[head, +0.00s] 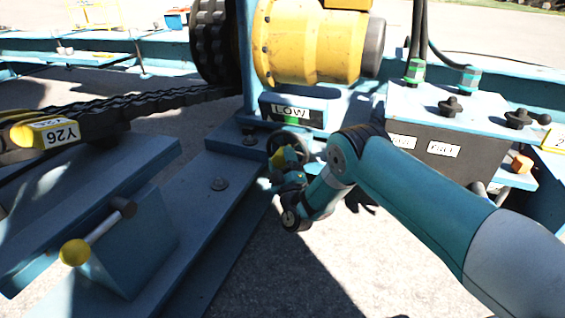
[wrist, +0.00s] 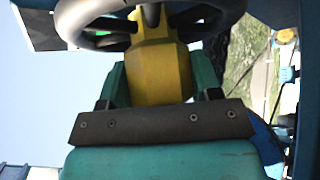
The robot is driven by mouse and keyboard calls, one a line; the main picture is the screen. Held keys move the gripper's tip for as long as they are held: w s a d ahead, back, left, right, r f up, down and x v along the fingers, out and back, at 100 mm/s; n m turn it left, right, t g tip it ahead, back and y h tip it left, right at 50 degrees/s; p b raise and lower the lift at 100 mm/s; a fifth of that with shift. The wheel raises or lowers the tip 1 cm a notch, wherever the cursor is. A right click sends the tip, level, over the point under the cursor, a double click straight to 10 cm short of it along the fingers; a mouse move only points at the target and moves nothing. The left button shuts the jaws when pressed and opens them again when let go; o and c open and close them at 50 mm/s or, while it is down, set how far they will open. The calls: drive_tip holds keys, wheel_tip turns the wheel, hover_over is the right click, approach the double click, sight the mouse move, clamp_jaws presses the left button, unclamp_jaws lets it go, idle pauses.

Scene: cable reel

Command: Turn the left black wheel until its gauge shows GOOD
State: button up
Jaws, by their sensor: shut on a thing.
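The black wheel (head: 301,141) sits low under the yellow drum, directly below its gauge (head: 290,112). The gauge reads LOW, with a green patch under the word. My gripper (head: 284,160) is at the front of the wheel, partly covering it. In the wrist view, the wheel's rim and spokes (wrist: 72,20) cross the top. There my gripper (wrist: 160,78) has its teal fingers shut on a yellow faceted part (wrist: 158,70) in front of the wheel. How this part joins the wheel is hidden.
A dark box (head: 430,140) with black knobs, labels and cable plugs stands right of the wheel. A yellow-knobbed lever (head: 75,252) and a chain-like cable track with a Y26 tag (head: 62,134) are at left. Blue beams surround the wheel; open ground shows below.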

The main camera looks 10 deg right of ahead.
drive_tip(key=shift+d+f+m+t+h, duration=0.1)
drive_tip(key=shift+m+t+h, duration=0.25)
drive_tip(key=shift+m, duration=0.25)
drive_tip(key=o, duration=1.3)
drive_tip(key=p+v, duration=1.6)
drive_tip(key=v, duration=0.1)
drive_tip(key=shift+s, duration=0.25)
